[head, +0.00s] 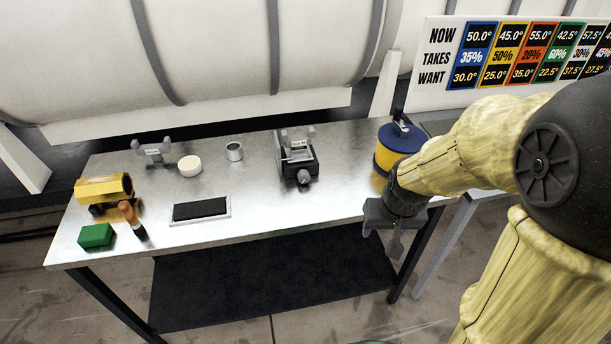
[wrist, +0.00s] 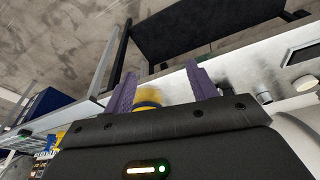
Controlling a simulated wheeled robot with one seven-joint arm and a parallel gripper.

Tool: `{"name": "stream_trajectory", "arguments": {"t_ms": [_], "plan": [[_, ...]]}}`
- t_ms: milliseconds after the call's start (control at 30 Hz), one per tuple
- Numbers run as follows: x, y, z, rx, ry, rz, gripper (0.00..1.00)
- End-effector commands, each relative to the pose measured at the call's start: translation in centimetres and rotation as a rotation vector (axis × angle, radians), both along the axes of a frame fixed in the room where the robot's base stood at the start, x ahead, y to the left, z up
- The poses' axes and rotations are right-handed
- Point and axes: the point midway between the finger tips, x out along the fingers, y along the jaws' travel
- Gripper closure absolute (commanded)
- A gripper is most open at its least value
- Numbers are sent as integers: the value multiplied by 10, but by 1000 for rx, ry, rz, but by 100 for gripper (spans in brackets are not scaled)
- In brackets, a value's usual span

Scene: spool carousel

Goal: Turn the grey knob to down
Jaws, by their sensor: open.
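The grey knob (head: 304,174) is on the front of a small black device (head: 300,163), towards the back middle of the metal table in the head view. The knob is too small to tell which way it points. My gripper (head: 381,238) is open and empty, to the right of the device and lower in the picture, by the table's front right edge. Its two purple fingers also show apart in the wrist view (wrist: 163,88). In that view the device is partly hidden behind the right finger, and the knob cannot be made out clearly.
A blue and yellow canister (head: 384,165) stands by my arm. A grey cup (head: 234,151), cream disc (head: 190,166), black-topped tray (head: 230,209), green block (head: 96,236) and yellow object (head: 88,188) are further left. The table front between tray and gripper is clear.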

Motion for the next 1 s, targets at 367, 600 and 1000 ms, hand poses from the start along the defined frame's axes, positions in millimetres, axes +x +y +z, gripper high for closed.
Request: {"name": "stream_trajectory", "arguments": {"t_ms": [367,600,1000], "plan": [[164,84,3,32,-70,161,43],[238,142,-2,74,-110,233,43],[259,161,-2,90,-124,251,43]]}}
